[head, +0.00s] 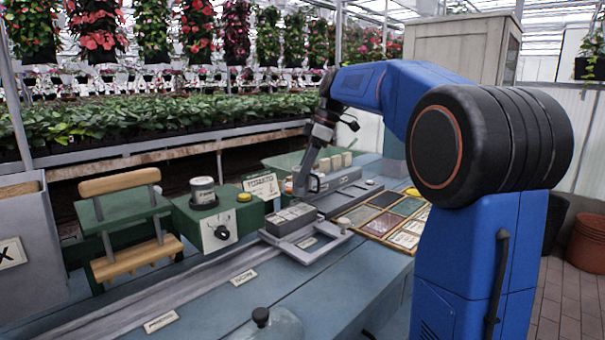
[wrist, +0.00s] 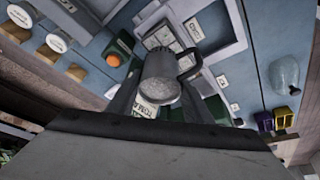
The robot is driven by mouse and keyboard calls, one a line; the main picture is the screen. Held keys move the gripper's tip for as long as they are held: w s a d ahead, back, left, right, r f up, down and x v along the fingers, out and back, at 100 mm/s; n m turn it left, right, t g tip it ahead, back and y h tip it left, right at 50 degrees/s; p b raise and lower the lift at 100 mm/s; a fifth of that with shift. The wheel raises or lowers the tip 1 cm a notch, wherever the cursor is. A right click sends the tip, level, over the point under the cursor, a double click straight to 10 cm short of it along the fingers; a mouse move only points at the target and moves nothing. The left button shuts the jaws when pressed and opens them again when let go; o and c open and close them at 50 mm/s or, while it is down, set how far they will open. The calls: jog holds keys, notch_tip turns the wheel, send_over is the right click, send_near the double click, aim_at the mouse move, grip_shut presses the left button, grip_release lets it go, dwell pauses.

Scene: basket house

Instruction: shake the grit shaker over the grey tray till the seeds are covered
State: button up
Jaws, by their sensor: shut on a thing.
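My gripper (head: 306,183) is low over the far middle of the blue bench in the head view. In the wrist view, my gripper (wrist: 160,88) is shut on a grey metal shaker (wrist: 161,66), with a finger on each side. The shaker has a dark side handle and a pale speckled round end facing the wrist camera. In the head view the shaker is hard to make out among the jaws. A grey tray (head: 292,219) lies just below and in front of the gripper. Its contents are too small to tell, so I cannot see whether seeds are covered.
A long grey holder (head: 345,196) lies right of the gripper, near a framed panel of coloured squares (head: 388,215). A green box with a dial (head: 218,225) and a wood-slatted stand (head: 128,225) are left. A clear glass dome (head: 265,325) stands at the front.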

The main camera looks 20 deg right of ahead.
jog(key=s+a, duration=0.4)
jog(key=a, duration=0.6)
jog(key=shift+s+a, duration=0.25)
jog(key=shift+a, duration=0.1)
dwell(5.1)
jog(key=shift+r, duration=0.1)
jog(key=shift+w+d+r, duration=0.1)
jog(key=shift+d+r, duration=0.05)
jog(key=shift+r, duration=2.8)
jog(key=shift+f, duration=0.1)
